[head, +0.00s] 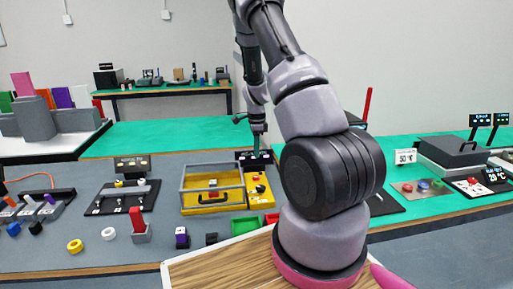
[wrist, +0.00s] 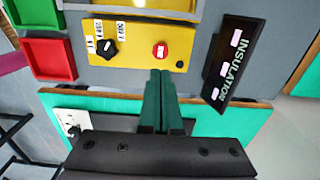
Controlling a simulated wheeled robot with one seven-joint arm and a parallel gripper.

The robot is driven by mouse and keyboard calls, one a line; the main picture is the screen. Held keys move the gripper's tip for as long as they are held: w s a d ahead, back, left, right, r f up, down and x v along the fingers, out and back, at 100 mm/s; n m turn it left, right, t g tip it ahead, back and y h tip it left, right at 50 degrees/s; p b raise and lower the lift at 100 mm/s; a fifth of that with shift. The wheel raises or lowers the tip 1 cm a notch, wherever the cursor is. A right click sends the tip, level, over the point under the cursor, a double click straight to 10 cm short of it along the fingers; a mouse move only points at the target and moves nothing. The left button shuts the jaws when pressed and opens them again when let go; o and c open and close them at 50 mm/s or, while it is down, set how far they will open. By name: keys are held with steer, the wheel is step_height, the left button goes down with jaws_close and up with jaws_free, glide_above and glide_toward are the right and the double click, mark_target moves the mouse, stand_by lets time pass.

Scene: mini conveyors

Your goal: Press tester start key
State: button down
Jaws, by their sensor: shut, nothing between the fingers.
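The tester's yellow panel (wrist: 135,33) carries a round red key (wrist: 160,51) with a small white mark, and a black rotary knob (wrist: 107,48) with white labels on both sides. A black display reading INSULATION (wrist: 237,60) stands to the right. In the wrist view my gripper (wrist: 163,74) is shut and empty. Its dark green fingertips appear just below the red key in the picture, and the key is fully visible. Their height above the panel is unclear. In the head view my gripper (head: 257,148) is over the tester's far end, by the display.
A yellow tray with a grey frame (head: 213,207) stands left of the panel. Red and green bins (wrist: 47,58) lie near the panel. A grey press (head: 450,153) and a panel with coloured buttons (head: 422,190) are at the right. Green tabletop (head: 170,138) is clear behind.

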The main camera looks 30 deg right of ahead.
mark_target(257, 177)
step_height(257, 177, down, 9)
steer(key=shift+f, duration=0.1)
stand_by(0.4)
steer(key=shift+s+f, duration=0.1)
steer(key=shift+f, duration=0.5)
steer(key=shift+s+a+f, duration=0.1)
steer(key=shift+s+f, duration=0.1)
steer(key=shift+f, duration=0.05)
steer(key=shift+r, duration=0.1)
steer(key=shift+w+r, duration=0.1)
steer(key=shift+r, duration=0.1)
step_height(257, 177, up, 14)
steer(key=shift+w+r, duration=0.25)
